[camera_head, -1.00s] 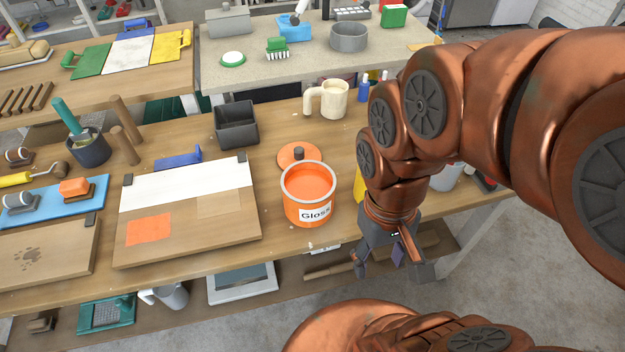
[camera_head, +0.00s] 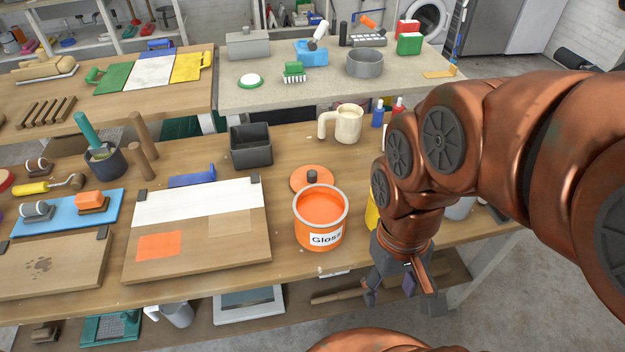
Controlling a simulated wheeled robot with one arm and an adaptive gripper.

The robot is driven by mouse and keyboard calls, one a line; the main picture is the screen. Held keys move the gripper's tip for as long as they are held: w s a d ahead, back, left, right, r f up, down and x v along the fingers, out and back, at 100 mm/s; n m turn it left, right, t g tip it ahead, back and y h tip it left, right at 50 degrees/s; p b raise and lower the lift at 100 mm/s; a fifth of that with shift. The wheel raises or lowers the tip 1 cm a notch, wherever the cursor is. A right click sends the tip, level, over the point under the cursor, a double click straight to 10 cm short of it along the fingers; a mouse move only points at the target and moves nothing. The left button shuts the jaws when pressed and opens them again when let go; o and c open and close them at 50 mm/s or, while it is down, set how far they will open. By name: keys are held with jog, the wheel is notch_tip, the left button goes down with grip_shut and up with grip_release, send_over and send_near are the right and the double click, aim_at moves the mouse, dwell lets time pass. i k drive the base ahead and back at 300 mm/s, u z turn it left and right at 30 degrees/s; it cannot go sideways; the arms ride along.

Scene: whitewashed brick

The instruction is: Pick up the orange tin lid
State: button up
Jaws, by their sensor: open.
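The open tin (camera_head: 319,222) holds orange paint and has a "Gloss" label. My gripper (camera_head: 398,298) points down at the bench's front edge, to the right of the tin and nearer the camera. Its fingers are apart with nothing between them, and it is well clear of the lid.
A dark square pot (camera_head: 251,146) and a cream mug (camera_head: 343,124) stand behind the lid. A partly painted board (camera_head: 197,233) lies left of the tin. A yellow item (camera_head: 372,215) is partly hidden by my arm. Some bare bench lies between mug and lid.

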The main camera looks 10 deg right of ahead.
aim_at(312, 177)
jog(key=z, duration=0.55)
jog(key=k, duration=1.25)
jog(key=u, duration=0.3)
jog(key=i, duration=0.65)
jog(key=u, duration=0.8)
jog(key=i, duration=0.8)
jog(key=z, duration=0.1)
